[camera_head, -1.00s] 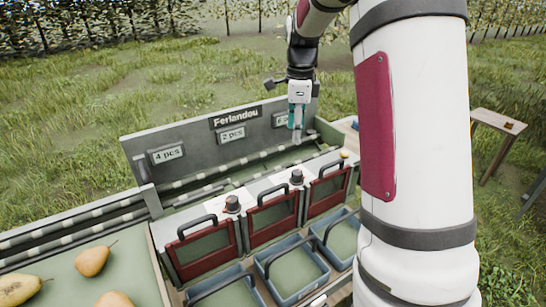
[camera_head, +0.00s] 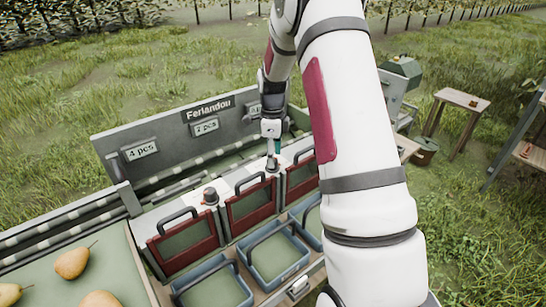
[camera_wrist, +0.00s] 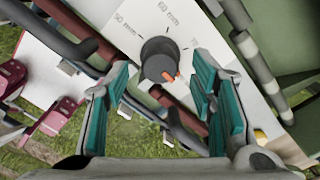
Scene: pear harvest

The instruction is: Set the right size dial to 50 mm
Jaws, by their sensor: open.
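The right size dial (camera_head: 273,165) is a dark knob on the white top of the sorter, partly hidden by my gripper in the head view. In the wrist view the dial (camera_wrist: 158,58) stands between the fingers and beyond their tips. A 50 mm label (camera_wrist: 126,24) lies to its upper left, a 60 mm label above it, and a partly hidden label to its right. The orange mark on the knob points to the lower right, away from the 50 mm label. My gripper (camera_wrist: 160,78) is open, with teal pads either side of the dial; contact cannot be seen.
The left dial (camera_head: 210,196) stands farther left on the sorter. Red-framed flaps with dark handles (camera_head: 251,206) and blue crates (camera_head: 274,257) lie in front. The grey back board (camera_head: 165,140) stands behind. Pears (camera_head: 72,263) lie on the green table at left.

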